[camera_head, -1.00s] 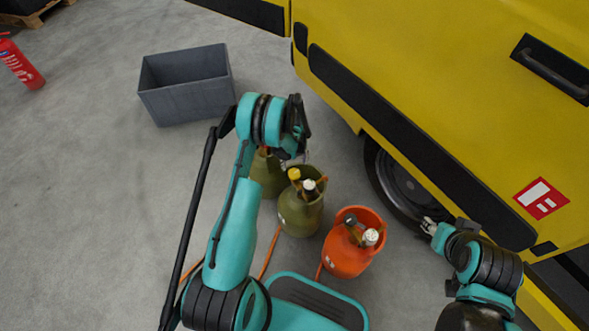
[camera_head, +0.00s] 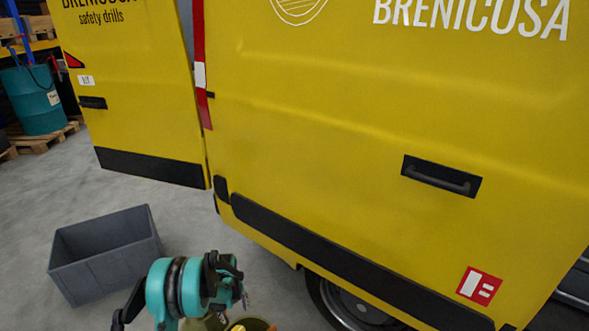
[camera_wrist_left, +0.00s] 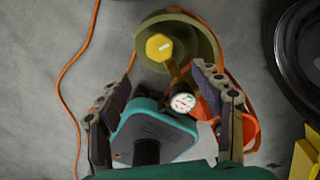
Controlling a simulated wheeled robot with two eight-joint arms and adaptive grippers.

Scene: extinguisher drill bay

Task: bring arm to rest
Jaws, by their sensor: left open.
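My left gripper (camera_head: 241,292) is at the bottom of the head view, in front of the van's lower side. In the left wrist view its two fingers (camera_wrist_left: 163,76) stand apart with nothing gripped between them. Below them is an olive-green cylinder (camera_wrist_left: 203,42) with a yellow valve cap (camera_wrist_left: 158,47) and a round white gauge (camera_wrist_left: 182,102). Only a sliver of green and yellow shows beside the gripper in the head view. My right gripper is out of view.
A yellow van (camera_head: 330,150) with an open door (camera_head: 135,110) fills most of the head view. A grey crate (camera_head: 105,265) stands on the floor at left. A teal drum (camera_head: 38,100) is farther back. An orange hose (camera_wrist_left: 68,75) lies on the floor.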

